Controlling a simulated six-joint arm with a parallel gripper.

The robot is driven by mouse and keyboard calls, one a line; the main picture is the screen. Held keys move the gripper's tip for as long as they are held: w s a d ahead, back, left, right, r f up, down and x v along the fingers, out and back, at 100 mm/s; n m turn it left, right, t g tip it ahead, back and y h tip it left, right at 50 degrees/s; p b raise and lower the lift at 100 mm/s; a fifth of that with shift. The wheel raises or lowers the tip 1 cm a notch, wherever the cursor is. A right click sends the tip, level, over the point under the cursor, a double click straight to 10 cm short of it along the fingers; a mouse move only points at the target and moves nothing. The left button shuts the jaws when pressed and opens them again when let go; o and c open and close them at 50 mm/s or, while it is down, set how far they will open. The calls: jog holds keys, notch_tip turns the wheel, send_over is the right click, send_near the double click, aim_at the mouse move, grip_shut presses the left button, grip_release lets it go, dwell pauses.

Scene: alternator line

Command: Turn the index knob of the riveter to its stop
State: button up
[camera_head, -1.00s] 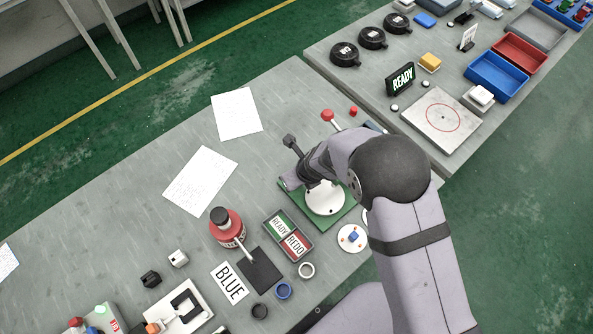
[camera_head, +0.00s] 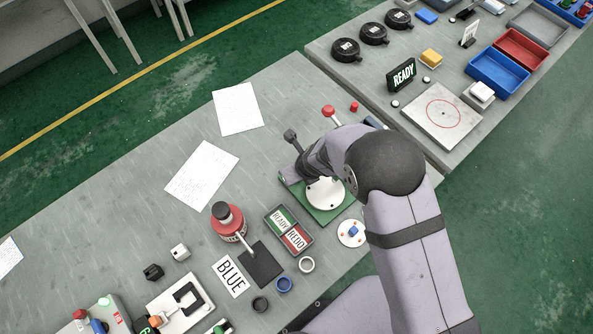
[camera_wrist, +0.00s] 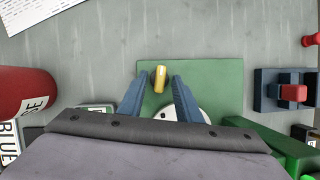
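The green base plate (camera_head: 330,211) lies under my arm, with a white disc (camera_head: 325,193) on it. In the wrist view, a small yellow knob-like piece (camera_wrist: 160,79) stands over the green plate (camera_wrist: 220,85). It looks like the index knob, though I cannot be sure. My gripper (camera_wrist: 160,77) is open, with its blue fingers on either side of the yellow piece and a visible gap on each side. I cannot tell how deep the fingers reach. In the head view, my wrist hides the knob and much of the riveter.
A red-topped lever (camera_head: 328,111) and a red button (camera_head: 354,106) stand behind the plate. A dark upright part (camera_head: 291,136) rises close beside my wrist.

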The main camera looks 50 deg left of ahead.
jog(key=shift+r, duration=0.1)
jog(key=v, duration=0.7)
jog(key=shift+r, duration=0.1)
